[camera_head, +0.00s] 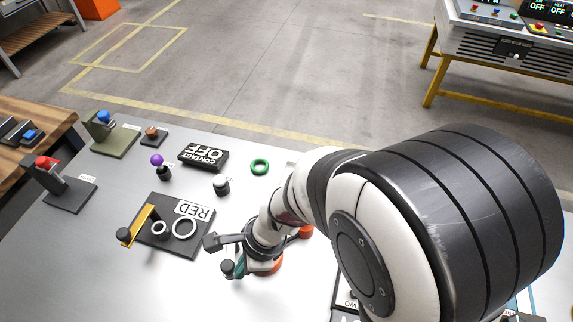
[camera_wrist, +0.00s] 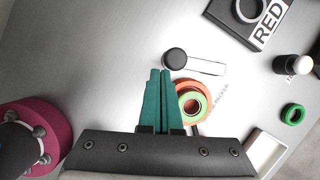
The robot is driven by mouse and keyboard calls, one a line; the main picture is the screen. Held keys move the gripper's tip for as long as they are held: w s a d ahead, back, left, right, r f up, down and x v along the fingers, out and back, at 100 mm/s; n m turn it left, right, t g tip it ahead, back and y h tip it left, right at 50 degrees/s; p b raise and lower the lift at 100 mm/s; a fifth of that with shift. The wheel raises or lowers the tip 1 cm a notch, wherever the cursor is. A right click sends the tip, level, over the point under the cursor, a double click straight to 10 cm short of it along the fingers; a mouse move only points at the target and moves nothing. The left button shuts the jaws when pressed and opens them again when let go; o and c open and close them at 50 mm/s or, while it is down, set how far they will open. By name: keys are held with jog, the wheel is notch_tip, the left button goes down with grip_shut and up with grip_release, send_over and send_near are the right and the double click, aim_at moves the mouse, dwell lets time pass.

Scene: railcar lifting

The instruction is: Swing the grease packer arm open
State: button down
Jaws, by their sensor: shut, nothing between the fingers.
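The grease packer is an orange round body (camera_wrist: 181,91) with a green ring (camera_wrist: 193,104) in the wrist view, with its printed label beside it. Its arm is a pale bar (camera_wrist: 208,65) ending in a black knob (camera_wrist: 175,58). In the head view the orange body (camera_head: 268,267) is partly hidden by my wrist, and the knob (camera_head: 227,267) shows just left of my fingers. My gripper (camera_wrist: 160,72) is shut and empty, its green fingertips close to the knob. I cannot tell whether they touch it. It also shows in the head view (camera_head: 239,268).
A black RED plate (camera_head: 195,240) with rings and a yellow arm is to the left. Behind are a CONTACT OFF block (camera_head: 204,156), a white-capped post (camera_head: 221,186) and a green ring (camera_head: 260,166). A magenta wheel (camera_wrist: 58,125) is left in the wrist view.

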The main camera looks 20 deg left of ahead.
jog(key=shift+s+a, duration=0.45)
jog(key=shift+a, duration=0.3)
jog(key=shift+s+a, duration=0.4)
jog(key=shift+a, duration=0.4)
jog(key=s+d+r, duration=0.2)
jog(key=d+r, duration=0.5)
jog(key=r, duration=0.2)
jog(key=shift+s+d+r, duration=0.15)
jog(key=shift+s+d, duration=0.05)
